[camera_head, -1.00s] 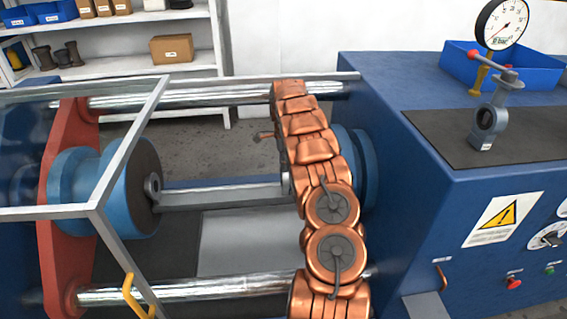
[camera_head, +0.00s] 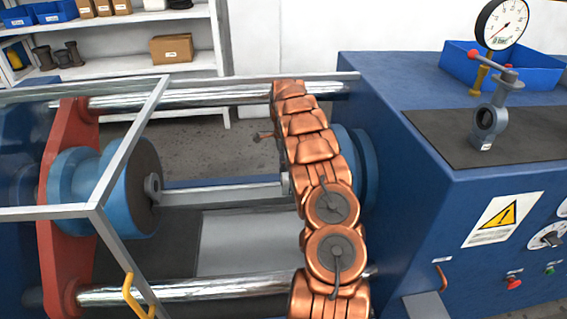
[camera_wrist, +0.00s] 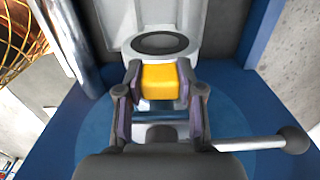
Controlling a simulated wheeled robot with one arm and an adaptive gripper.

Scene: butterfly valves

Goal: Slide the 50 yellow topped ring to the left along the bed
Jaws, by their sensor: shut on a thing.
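In the wrist view my gripper (camera_wrist: 159,92) is shut on the yellow top (camera_wrist: 160,80) of a ring, with one finger on each side. The ring's pale grey body with a dark round opening (camera_wrist: 160,43) shows just beyond the fingers. In the head view my copper-coloured arm hides the gripper and the held ring. The bed (camera_head: 222,195) is a grey rail running left from behind my arm. A small grey ring (camera_head: 153,188) stands at its left end, against the left blue flange (camera_head: 128,185). No size marking is readable on the held ring.
A right blue flange (camera_head: 362,170) is behind my arm by the blue cabinet (camera_head: 430,215). Steel bars (camera_head: 190,94) run above and below the bed. A framed clear guard (camera_head: 120,150) covers the left side. A lever with a ball end (camera_wrist: 292,140) is right of my gripper.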

